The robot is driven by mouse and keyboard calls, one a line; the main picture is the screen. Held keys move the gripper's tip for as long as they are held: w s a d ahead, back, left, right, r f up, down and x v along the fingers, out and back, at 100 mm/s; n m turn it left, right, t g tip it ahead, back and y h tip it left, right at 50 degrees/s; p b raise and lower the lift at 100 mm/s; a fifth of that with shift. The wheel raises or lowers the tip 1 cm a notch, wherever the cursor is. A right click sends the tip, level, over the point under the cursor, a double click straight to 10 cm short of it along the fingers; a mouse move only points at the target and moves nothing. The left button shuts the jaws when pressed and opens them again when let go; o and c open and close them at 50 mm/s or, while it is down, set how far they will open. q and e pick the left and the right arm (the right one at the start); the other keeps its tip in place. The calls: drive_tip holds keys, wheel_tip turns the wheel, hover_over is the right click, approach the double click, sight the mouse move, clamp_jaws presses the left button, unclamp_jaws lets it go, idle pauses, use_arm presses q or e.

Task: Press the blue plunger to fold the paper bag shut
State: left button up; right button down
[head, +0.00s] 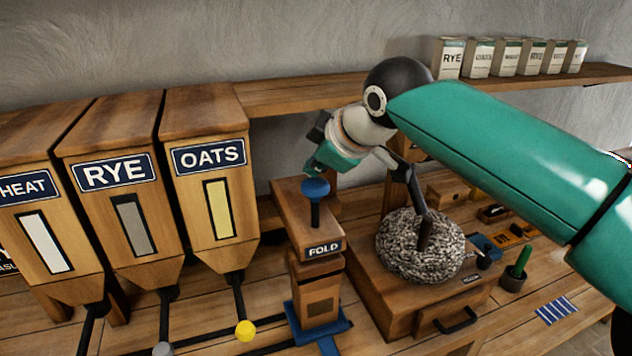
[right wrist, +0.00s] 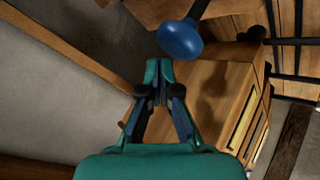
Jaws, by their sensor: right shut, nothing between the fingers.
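The blue plunger (head: 315,189) is a round knob on a black rod, standing raised above the wooden press marked FOLD (head: 298,222). A brown paper bag (head: 318,308) appears to stand under the press on a blue base (head: 336,328); its top is hidden by the press. My right gripper (head: 322,163) is shut and empty, just above and behind the knob in the head view. In the right wrist view, the shut fingertips (right wrist: 157,72) point toward the knob (right wrist: 181,41), which is slightly right of and beyond them. Whether they touch is unclear. My left gripper is out of view.
Wooden bins marked RYE (head: 113,170) and OATS (head: 209,155) stand left of the press. A millstone (head: 400,258) on a wooden box with a drawer stands close on the right. A shelf (head: 300,93) runs along the wall behind.

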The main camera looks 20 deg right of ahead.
sight(319, 187)
drive_tip(key=shift+f+b, duration=1.85)
drive_tip(key=shift+f, duration=0.55)
idle(1.6)
drive_tip(key=shift+r, duration=0.1)
drive_tip(key=shift+r+p, duration=2.45)
drive_tip(key=shift+r, duration=0.05)
drive_tip(key=shift+r, duration=0.1)
wheel_tip(319, 187, up, 5)
drive_tip(key=p, duration=0.5)
